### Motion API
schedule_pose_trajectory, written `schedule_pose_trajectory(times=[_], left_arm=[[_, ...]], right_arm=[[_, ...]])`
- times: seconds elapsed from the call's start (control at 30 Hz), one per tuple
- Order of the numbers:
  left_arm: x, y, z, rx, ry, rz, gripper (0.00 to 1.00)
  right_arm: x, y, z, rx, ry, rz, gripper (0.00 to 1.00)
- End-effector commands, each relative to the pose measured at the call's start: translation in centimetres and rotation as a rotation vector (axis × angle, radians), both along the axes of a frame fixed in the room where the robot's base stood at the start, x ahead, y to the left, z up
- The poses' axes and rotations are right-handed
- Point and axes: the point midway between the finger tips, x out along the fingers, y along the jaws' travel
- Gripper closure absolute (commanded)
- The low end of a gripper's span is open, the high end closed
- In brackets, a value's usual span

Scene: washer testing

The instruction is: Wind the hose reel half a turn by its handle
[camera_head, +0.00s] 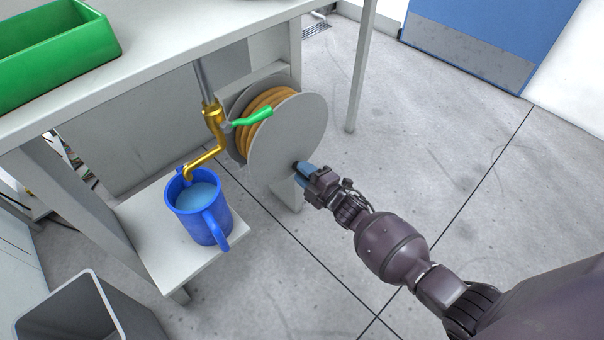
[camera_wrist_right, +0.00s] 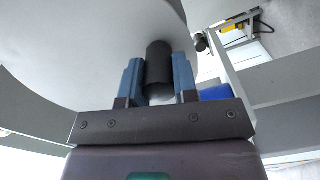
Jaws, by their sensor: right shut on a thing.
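The hose reel (camera_head: 290,130) has grey round side plates with orange-brown hose (camera_head: 264,98) wound between them. It is mounted under the bench beside the brass tap. My right gripper (camera_head: 301,168) is at the lower right part of the reel's front plate. In the right wrist view its two blue fingers (camera_wrist_right: 158,82) stand on either side of the black cylindrical handle (camera_wrist_right: 159,72), shut on it. The handle sticks out from the grey plate (camera_wrist_right: 95,40). In the head view the fingers mostly hide the handle. My left gripper is not in view.
A brass tap (camera_head: 213,118) with a green lever (camera_head: 252,117) is just left of the reel. A blue jug (camera_head: 199,210) of liquid stands below it on a low shelf (camera_head: 150,215). A green bin (camera_head: 60,40) sits on the bench. Floor right of the reel is clear.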

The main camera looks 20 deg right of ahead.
Motion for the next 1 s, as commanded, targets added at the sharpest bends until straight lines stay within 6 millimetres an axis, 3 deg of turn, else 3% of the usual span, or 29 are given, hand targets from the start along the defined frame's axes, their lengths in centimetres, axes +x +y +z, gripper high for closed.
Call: schedule_pose_trajectory(times=[0.37, 0.4, 0.57, 0.87, 1.0], left_arm=[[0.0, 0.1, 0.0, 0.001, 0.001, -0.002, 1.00], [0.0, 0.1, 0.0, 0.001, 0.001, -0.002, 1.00], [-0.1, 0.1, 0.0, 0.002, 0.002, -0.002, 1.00], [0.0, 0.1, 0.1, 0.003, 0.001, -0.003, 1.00], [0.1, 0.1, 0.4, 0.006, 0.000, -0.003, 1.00]], right_arm=[[0.0, -0.1, -0.1, -0.005, 0.002, -0.002, 1.00], [0.0, -0.1, -0.1, -0.005, 0.001, -0.002, 0.69], [0.0, -0.1, -0.1, -0.005, 0.001, -0.001, 0.47], [-0.1, -0.1, 0.0, -0.004, -0.001, -0.001, 0.47], [-1.1, -0.5, 0.1, -0.004, -0.001, -0.002, 0.47]])
